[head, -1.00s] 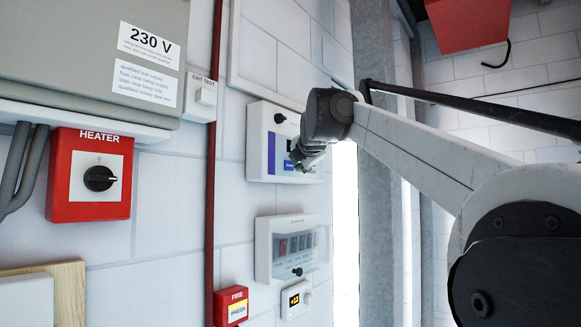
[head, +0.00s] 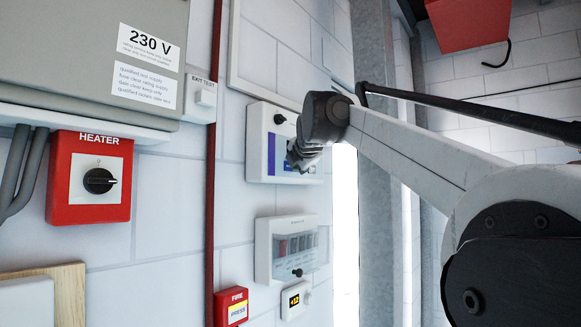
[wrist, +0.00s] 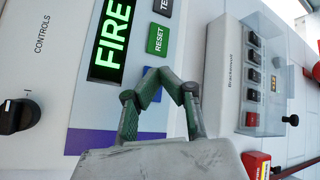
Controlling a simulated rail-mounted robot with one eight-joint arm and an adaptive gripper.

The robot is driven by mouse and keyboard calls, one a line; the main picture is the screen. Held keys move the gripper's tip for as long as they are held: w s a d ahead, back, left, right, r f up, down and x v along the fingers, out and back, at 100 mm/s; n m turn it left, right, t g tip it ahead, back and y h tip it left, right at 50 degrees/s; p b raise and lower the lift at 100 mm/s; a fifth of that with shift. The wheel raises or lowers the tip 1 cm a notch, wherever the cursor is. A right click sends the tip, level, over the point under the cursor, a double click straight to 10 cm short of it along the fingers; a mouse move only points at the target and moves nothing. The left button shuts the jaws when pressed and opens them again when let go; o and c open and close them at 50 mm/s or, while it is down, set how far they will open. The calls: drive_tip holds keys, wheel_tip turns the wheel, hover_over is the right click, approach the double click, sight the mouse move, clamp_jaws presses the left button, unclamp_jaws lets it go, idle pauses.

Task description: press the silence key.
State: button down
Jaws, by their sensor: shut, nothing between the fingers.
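The white control panel (head: 258,115) hangs on the wall in the head view, partly hidden by my wrist. In the wrist view its display (wrist: 111,38) reads FIRE in green. Beside the display are a dark key (wrist: 163,6) starting "TE", a green RESET key (wrist: 158,39) and a blue key (wrist: 150,96). The blue key is mostly behind my fingers and its label cannot be read; no visible key reads silence. My gripper (wrist: 174,80) is shut and empty, its fingertips in front of the panel by the blue and RESET keys. I cannot tell whether they touch.
A black knob (wrist: 18,108) marked CONTROLS is on the panel's left. A clear-covered breaker box (head: 291,248) is below the panel, with a fire call point (head: 231,307) and a small yellow-digit display (head: 295,299) lower still. A red heater switch (head: 90,178) is at left.

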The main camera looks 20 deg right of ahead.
drive_tip(key=shift+w, duration=0.15)
idle(0.4)
drive_tip(key=shift+s+d, duration=0.25)
drive_tip(key=shift+s, duration=0.3)
idle(0.3)
drive_tip(key=s+d, duration=0.3)
drive_tip(key=s, duration=0.2)
drive_tip(key=shift+s, duration=0.15)
drive_tip(key=shift+a, duration=0.1)
idle(0.5)
